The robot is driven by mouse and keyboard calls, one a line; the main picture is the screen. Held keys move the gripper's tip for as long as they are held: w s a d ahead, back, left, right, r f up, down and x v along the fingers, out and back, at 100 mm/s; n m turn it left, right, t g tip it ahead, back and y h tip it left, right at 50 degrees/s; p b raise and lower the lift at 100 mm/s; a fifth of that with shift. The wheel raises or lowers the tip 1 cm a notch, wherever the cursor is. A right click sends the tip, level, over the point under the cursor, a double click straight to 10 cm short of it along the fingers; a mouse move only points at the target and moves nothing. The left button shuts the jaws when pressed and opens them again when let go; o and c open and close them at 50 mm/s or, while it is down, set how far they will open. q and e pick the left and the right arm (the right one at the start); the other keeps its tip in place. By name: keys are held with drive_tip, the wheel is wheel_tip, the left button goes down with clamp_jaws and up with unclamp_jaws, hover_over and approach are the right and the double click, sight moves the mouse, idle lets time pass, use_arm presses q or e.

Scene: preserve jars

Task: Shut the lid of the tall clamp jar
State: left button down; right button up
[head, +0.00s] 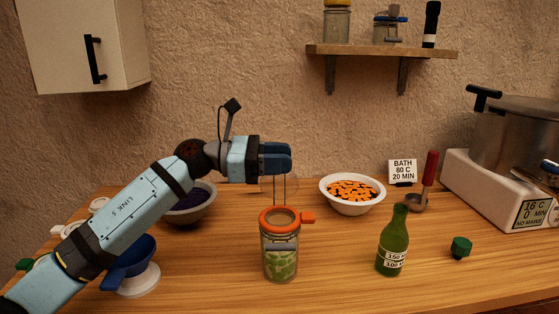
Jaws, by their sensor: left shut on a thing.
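The tall clamp jar (281,262) stands upright on the wooden table, with an orange ring (280,220) and tab around its mouth and pale green pieces inside. Its clear glass lid (264,190) shows faintly, raised on edge behind the mouth, with thin wires in front of it. My left gripper (289,158) is above and behind the mouth, shut on the top part of the lid. The fingers hide the lid's upper edge. I do not see my right gripper.
A white bowl of orange pieces (351,208) stands behind right, a green bottle (393,245) to the right. A ladle (421,196), green stopper (461,247) and pot (515,132) on a heater lie further right.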

use_arm(q)
drive_tip(key=shift+s+d+f, duration=0.1)
drive_tip(key=shift+f, duration=0.3)
drive_tip(key=c, duration=0.8)
unclamp_jaws()
drive_tip(key=shift+r, duration=0.1)
drive_tip(key=shift+a, duration=0.5)
drive_tip(key=a, duration=0.4)
drive_tip(key=w+a, duration=0.1)
drive_tip(key=a, duration=0.8)
drive_tip(key=shift+w, duration=0.15)
